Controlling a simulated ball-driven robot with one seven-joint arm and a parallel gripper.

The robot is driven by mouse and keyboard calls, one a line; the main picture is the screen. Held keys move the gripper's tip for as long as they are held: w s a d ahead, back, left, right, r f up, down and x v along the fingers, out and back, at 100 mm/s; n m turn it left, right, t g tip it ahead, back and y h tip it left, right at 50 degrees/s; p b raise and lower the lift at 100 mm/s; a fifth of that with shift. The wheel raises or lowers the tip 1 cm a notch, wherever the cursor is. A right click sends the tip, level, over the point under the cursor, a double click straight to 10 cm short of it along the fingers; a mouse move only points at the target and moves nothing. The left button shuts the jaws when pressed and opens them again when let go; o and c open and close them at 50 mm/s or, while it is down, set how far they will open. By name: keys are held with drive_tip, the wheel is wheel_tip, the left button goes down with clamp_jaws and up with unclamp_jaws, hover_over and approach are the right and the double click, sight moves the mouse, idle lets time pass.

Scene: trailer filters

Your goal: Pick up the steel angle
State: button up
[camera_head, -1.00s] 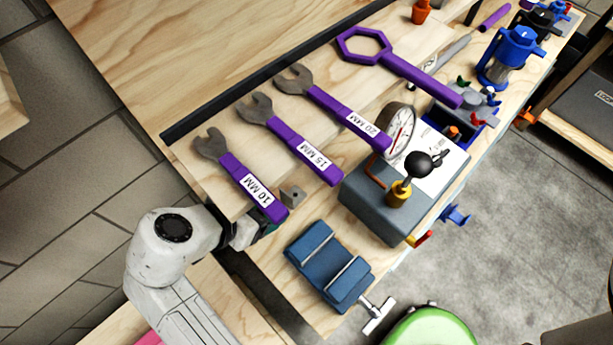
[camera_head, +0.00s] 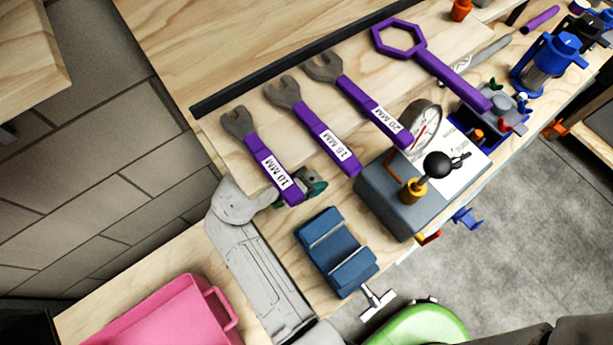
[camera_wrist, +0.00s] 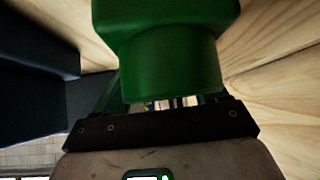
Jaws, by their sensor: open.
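The steel angle appears to be the small grey metal piece (camera_head: 309,174) on the wooden bench, just right of the handle of the 10 MM wrench. It is small and partly hidden by my gripper. My gripper (camera_head: 312,188), with green parts at its end, is low at the bench right by this piece; I cannot tell whether they touch. My gripper is open. In the wrist view, a large green form fills the top centre above a dark crossbar, and I cannot make out the angle there.
Purple wrenches (camera_head: 324,133) lie beside my gripper. A blue vise (camera_head: 337,252) stands close in front, and a grey box with a black-knobbed lever (camera_head: 395,205) is to the right. A pink bin (camera_head: 180,315) is at lower left.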

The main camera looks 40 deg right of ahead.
drive_tip(key=shift+f, duration=0.1)
drive_tip(key=c, duration=1.1)
